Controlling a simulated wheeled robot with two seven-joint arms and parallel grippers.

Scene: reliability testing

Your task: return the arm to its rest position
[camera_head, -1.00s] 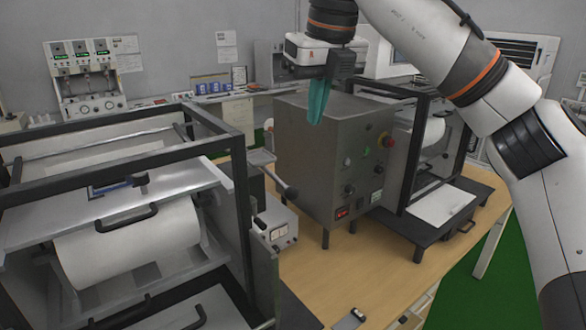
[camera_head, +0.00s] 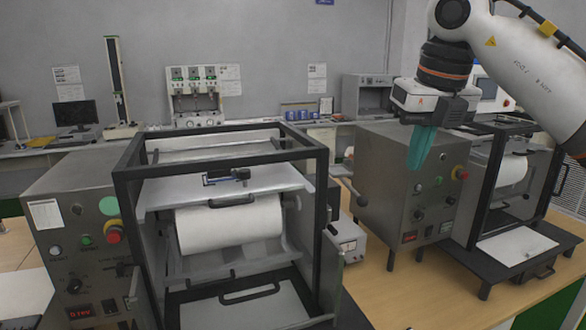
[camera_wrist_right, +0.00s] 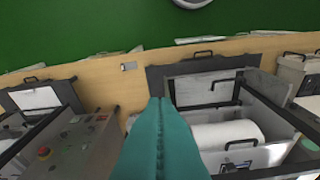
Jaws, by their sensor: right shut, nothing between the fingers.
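My right arm comes in from the upper right of the head view. Its right gripper (camera_head: 420,150) has teal fingers that point down and are pressed together with nothing between them. It hangs in front of the upper part of the grey control box (camera_head: 400,190) of the right-hand machine. In the right wrist view the shut teal fingers (camera_wrist_right: 160,105) reach up the middle of the picture, above a machine with a white roll (camera_wrist_right: 225,133). My left gripper is not in view.
A black-framed machine (camera_head: 322,190) with a white roll (camera_head: 228,222) stands at centre left, beside another control box (camera_head: 75,215). A small meter box (camera_head: 343,243) sits between the machines. The wooden table (camera_head: 400,300) is bare at the front. Benches with equipment line the back wall.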

